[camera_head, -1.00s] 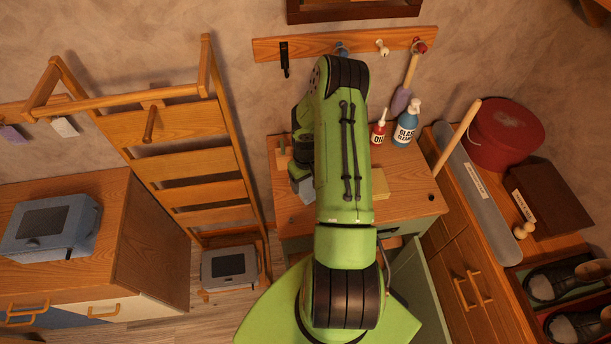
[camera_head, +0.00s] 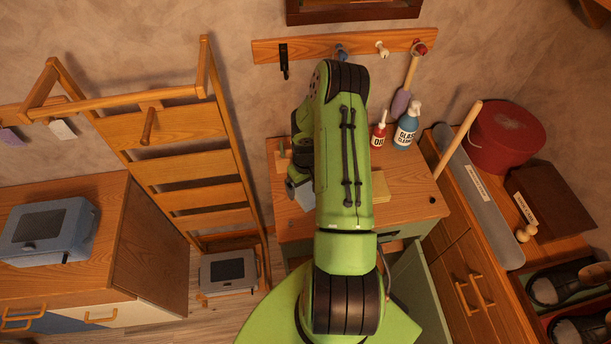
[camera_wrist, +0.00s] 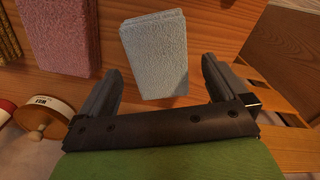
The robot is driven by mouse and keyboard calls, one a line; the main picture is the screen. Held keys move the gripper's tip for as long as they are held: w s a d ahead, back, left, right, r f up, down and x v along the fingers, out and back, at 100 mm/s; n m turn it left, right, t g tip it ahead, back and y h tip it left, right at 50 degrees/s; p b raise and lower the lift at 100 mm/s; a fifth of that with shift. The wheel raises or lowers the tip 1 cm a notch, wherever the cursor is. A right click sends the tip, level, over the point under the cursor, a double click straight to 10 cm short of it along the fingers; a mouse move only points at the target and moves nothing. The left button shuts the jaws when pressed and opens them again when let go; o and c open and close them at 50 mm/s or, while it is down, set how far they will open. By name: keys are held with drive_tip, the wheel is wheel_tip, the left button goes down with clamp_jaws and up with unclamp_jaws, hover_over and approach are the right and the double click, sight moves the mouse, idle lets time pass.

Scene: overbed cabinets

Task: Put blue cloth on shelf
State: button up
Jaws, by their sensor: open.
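The blue cloth (camera_wrist: 157,55) is a pale blue, folded, block-like stack on the wooden desk top in the wrist view. My gripper (camera_wrist: 160,78) is open, with one finger on either side of the cloth's near end. I cannot tell whether the fingers touch it. In the head view my arm hides most of this area, and a pale blue patch (camera_head: 305,197) shows beside it on the desk (camera_head: 410,205). A wooden shelf or cabinet edge (camera_head: 355,12) is cut off at the top of the head view; I cannot tell if it is the task's shelf.
A pink folded cloth (camera_wrist: 57,35) lies left of the blue one. An oil bottle (camera_head: 378,137) and glass cleaner (camera_head: 406,128) stand at the desk's back right. A peg rail (camera_head: 320,46) is above. A wooden ladder-like rack (camera_head: 180,160) stands left. An open green door (camera_head: 418,285) hangs below.

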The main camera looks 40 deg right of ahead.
sight(305, 190)
wheel_tip(305, 190, up, 15)
drive_tip(key=shift+f+b, duration=0.15)
drive_tip(key=shift+b, duration=0.2)
drive_tip(key=s+a+r+n+t+h+b, duration=0.1)
drive_tip(key=s+a+r+t+b, duration=0.1)
drive_tip(key=a+r, duration=1)
drive_tip(key=s+a+r+n+t+y+b, duration=0.1)
drive_tip(key=s+a+r, duration=0.4)
drive_tip(key=s+a, duration=0.6)
drive_tip(key=s+t+b, duration=0.1)
drive_tip(key=s+t, duration=0.1)
drive_tip(key=shift+s+t+b, duration=0.3)
drive_tip(key=shift+b, duration=0.1)
drive_tip(key=shift+r, duration=0.1)
